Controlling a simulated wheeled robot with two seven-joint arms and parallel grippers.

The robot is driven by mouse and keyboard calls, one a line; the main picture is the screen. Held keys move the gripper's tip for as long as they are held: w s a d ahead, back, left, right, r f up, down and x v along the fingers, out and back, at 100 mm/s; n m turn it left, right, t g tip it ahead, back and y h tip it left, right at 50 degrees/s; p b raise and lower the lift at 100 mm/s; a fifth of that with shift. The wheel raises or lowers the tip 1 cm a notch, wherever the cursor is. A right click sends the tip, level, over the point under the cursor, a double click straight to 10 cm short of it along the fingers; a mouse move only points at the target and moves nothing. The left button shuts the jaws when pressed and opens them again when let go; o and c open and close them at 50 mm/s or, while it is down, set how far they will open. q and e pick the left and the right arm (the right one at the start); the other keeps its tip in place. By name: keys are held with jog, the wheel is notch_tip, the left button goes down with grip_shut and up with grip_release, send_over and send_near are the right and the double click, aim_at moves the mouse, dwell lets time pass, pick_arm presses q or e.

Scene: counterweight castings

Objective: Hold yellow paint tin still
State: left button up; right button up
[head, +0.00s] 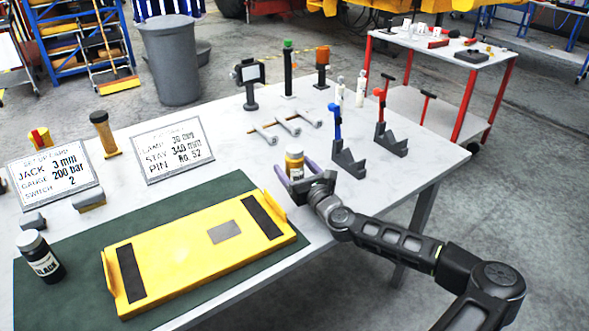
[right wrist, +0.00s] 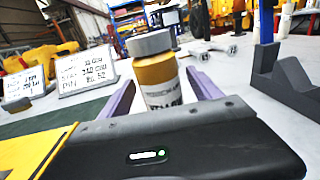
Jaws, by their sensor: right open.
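The yellow paint tin (head: 294,164) stands upright on the white table, with a grey lid and a label. It also shows in the right wrist view (right wrist: 158,78), between the two purple fingers. My right gripper (head: 296,172) is open around the tin, one finger on each side. In the right wrist view a gap shows between the tin and the right gripper's fingers (right wrist: 162,92). The tin's lower part is hidden behind the gripper body in the right wrist view. My left gripper is in neither view.
A yellow casting (head: 180,262) lies on a green mat (head: 60,305) at the left front. A black paint jar (head: 40,257) stands on the mat's left. Blue and red clamps (head: 347,158) stand right of the tin.

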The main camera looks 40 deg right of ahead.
dwell(0.5)
grip_shut()
dwell(0.6)
